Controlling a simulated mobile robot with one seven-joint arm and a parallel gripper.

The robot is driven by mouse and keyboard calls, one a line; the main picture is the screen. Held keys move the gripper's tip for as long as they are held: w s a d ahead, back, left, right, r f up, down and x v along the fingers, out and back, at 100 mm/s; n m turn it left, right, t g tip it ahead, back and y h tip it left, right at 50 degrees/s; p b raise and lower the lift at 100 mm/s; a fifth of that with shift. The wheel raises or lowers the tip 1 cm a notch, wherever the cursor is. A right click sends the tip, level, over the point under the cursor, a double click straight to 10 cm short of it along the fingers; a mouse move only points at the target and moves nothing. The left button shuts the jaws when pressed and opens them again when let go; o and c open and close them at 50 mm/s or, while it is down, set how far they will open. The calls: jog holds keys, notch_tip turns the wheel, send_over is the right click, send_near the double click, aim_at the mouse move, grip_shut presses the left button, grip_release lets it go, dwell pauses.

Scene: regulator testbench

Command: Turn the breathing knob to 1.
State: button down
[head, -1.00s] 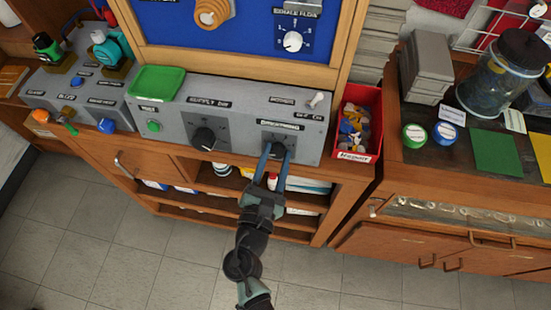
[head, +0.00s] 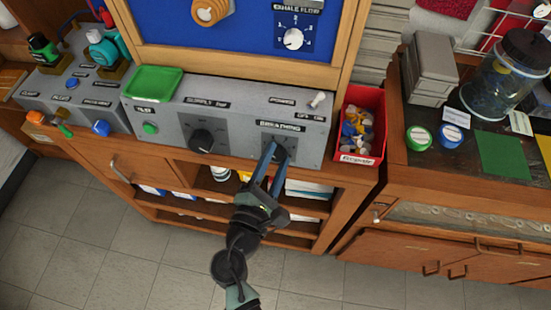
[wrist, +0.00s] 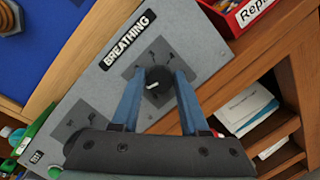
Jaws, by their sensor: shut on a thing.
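The breathing knob (wrist: 158,84) is a round black knob with a white pointer mark, on the front of the grey control box below the "BREATHING" label (wrist: 129,41). My gripper (head: 276,150) reaches it from below in the head view. In the wrist view, the two blue fingers of my gripper (wrist: 155,92) are shut on the knob, one on each side. The wrist picture is tilted against the box. The numbers around the knob are too small or hidden to read. In the head view the fingers partly cover the knob.
A second black knob (head: 202,140) labelled supply sits to the left on the grey box (head: 236,140). A green tray (head: 152,83) and a toggle switch (head: 317,100) are on its top. Open shelves lie below.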

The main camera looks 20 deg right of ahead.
jog(key=shift+c, duration=2.1)
grip_release()
jog(key=b+v, duration=0.1)
jog(key=v, duration=1.2)
